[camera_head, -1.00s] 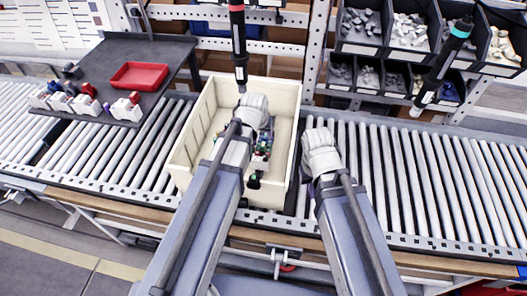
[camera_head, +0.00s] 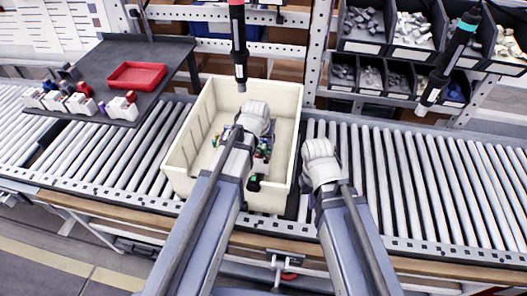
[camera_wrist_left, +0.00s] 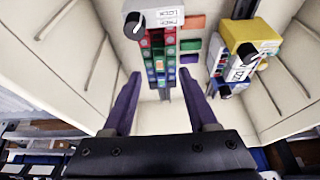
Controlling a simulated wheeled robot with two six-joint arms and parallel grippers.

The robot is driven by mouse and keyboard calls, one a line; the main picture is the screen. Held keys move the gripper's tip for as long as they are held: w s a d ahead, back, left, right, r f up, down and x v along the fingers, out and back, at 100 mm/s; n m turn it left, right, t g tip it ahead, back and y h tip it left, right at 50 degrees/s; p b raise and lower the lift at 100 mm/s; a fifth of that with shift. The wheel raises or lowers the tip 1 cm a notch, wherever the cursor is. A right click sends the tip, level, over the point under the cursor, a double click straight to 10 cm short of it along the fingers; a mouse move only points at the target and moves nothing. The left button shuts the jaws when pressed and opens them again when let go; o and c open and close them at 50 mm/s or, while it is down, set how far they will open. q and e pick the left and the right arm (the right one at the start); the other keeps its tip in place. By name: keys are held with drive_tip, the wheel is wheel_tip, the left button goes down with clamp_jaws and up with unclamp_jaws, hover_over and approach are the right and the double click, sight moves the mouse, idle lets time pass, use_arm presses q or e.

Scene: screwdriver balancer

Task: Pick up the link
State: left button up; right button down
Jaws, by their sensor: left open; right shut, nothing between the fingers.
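My left gripper (camera_head: 256,125) reaches down into a cream bin (camera_head: 183,150) on the roller conveyor; its wrist hides the fingertips in the head view. In the left wrist view the two purple fingers (camera_wrist_left: 161,78) are open. Between and beyond them is a column of red, green and dark blocks (camera_wrist_left: 157,55) with a grey, black-knobbed top piece (camera_wrist_left: 160,18). A yellow piece with a black knob (camera_wrist_left: 245,38) is to their right. I cannot tell which of these is the link. My right gripper (camera_head: 320,160) is shut and empty, right of the bin.
The bin walls surround my left gripper closely. A dark side table (camera_head: 110,58) with a red tray (camera_head: 138,75) and several small assemblies stands at left. Two screwdrivers (camera_head: 239,45) (camera_head: 449,62) hang above. Parts bins (camera_head: 400,50) are at back right. The conveyor right of my right gripper is clear.

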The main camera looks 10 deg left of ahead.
sight(263, 147)
use_arm(q)
drive_tip(key=b+x, duration=0.3)
drive_tip(key=x, duration=0.1)
drive_tip(key=shift+f+b, duration=0.35)
drive_tip(key=shift+b, duration=0.05)
use_arm(e)
wheel_tip(263, 147, down, 4)
drive_tip(key=shift+f, duration=0.25)
drive_tip(key=shift+r, duration=0.1)
use_arm(q)
drive_tip(key=shift+s+r, duration=0.1)
drive_tip(key=shift+c, duration=0.4)
clamp_jaws()
